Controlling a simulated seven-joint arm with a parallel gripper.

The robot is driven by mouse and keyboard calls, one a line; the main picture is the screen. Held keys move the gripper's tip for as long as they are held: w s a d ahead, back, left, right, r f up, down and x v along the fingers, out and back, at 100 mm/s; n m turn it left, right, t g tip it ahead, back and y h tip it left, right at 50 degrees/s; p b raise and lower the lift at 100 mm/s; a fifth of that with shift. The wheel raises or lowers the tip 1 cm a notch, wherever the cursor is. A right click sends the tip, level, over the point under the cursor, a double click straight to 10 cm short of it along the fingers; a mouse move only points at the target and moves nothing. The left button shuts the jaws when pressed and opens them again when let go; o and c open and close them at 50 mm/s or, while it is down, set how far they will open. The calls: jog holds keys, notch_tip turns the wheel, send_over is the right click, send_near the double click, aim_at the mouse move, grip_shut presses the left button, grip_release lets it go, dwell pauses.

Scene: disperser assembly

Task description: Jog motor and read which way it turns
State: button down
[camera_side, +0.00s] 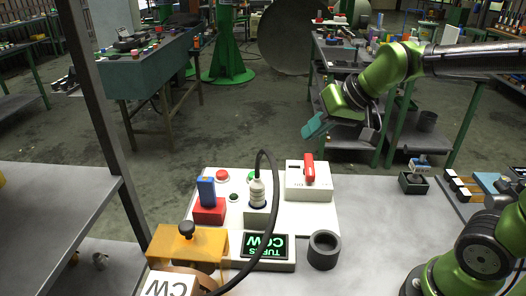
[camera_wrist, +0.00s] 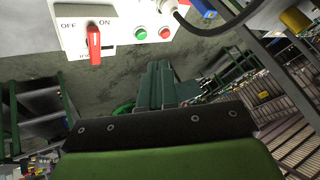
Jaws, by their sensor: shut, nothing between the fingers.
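A white control panel (camera_side: 325,215) stands on the bench. Its display (camera_side: 265,246) shows green letters that seem to read "TURNS CCW". A red switch handle (camera_side: 309,168) sits on a white box at its back right; the wrist view shows this handle (camera_wrist: 94,45) near OFF and ON labels, but its setting is unclear. A red button (camera_side: 222,175) and a green button (camera_side: 252,176) are on the panel. A black cable runs from a grey connector (camera_side: 257,195). My gripper (camera_side: 314,128) is shut and empty, above and behind the switch box, apart from it.
A blue block (camera_side: 207,190) stands in a red base on the panel. A yellow box with a black knob (camera_side: 187,231) and a "CW" card (camera_side: 170,285) are at front left. A dark shelf post (camera_side: 105,120) rises at left.

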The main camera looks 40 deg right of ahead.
jog(key=s+d+f, duration=0.1)
jog(key=s+f, duration=0.1)
jog(key=s, duration=0.9)
jog(key=shift+d, duration=0.2)
